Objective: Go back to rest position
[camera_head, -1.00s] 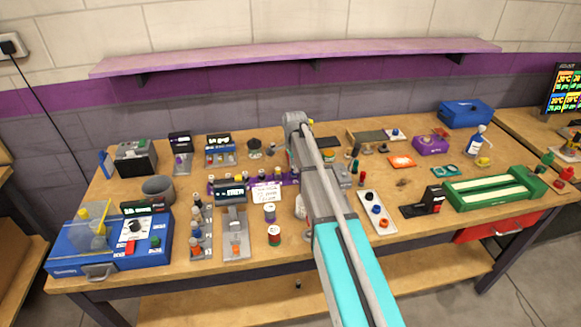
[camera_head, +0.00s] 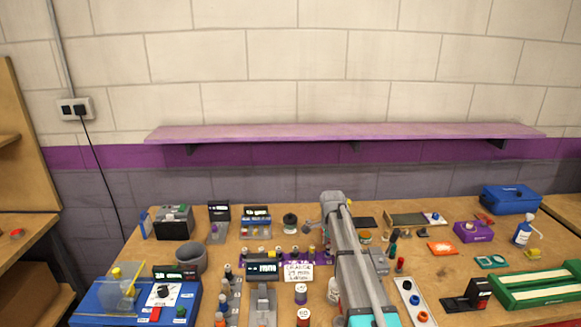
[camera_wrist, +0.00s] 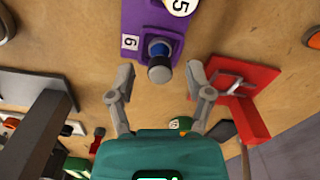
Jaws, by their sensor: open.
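A purple shelf (camera_head: 330,134) runs along the wall behind the bench. A blue machine (camera_head: 100,300), a grey cup (camera_head: 190,257), a white tray (camera_head: 411,295) and a green fixture (camera_head: 540,285) crowd the bench. A red bracket (camera_wrist: 245,88) is close beside the right finger.

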